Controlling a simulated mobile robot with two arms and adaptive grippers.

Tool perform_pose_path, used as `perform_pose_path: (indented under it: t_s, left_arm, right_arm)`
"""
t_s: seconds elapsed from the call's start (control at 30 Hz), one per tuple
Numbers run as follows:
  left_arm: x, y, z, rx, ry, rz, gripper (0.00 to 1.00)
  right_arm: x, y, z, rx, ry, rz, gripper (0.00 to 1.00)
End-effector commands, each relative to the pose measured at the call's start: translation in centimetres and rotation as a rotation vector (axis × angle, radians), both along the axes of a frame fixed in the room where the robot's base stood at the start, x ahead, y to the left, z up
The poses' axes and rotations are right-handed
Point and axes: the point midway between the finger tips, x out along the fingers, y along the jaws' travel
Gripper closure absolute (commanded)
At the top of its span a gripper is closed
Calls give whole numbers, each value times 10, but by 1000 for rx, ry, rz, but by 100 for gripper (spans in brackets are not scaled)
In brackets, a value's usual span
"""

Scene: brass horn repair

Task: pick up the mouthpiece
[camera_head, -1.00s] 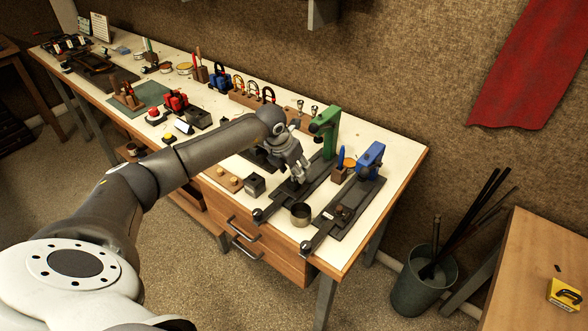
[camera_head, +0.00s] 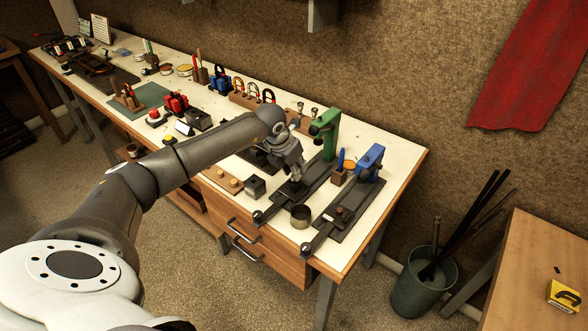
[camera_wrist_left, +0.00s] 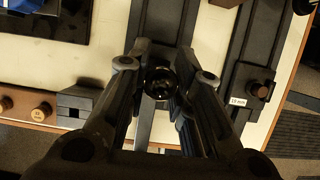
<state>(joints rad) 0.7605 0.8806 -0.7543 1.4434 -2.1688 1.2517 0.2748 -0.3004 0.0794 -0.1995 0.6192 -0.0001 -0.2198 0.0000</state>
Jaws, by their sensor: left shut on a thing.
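The mouthpiece (camera_wrist_left: 158,82) shows in the left wrist view as a dark, shiny round cup seen from above. It sits between the two fingers of my left gripper (camera_wrist_left: 162,70), which is shut on it. In the head view my left gripper (camera_head: 295,177) points down over the dark base (camera_head: 318,175) of the green press (camera_head: 327,125). The mouthpiece is too small and covered to make out there. I cannot tell whether it still touches the base. My right gripper is not in view.
A blue press (camera_head: 370,158) stands to the right, with a metal cup (camera_head: 300,216) near the front edge. A metal block (camera_head: 254,186) and a wooden block with pegs (camera_head: 227,180) lie to the left. Several tools line the bench's back.

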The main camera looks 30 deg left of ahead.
Motion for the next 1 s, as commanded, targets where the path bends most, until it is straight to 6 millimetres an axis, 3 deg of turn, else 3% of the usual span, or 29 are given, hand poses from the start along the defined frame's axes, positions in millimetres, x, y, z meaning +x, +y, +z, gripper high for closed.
perform_pose_path:
  t_s: [0.17, 0.47, 0.5, 0.7, 1.0]
  left_arm:
    - [-2, 0, 31, 1, 0, -1, 100]
    - [-54, -11, 95, 5, 1, -3, 100]
    - [-64, -12, 90, 5, 3, -3, 100]
    - [-101, -21, 105, 3, 1, -3, 100]
    - [-132, -29, 119, 0, 0, -1, 100]
  right_arm:
    - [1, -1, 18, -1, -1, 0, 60]
    - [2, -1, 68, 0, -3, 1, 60]
    - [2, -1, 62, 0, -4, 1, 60]
    - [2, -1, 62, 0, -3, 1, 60]
    - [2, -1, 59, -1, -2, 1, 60]
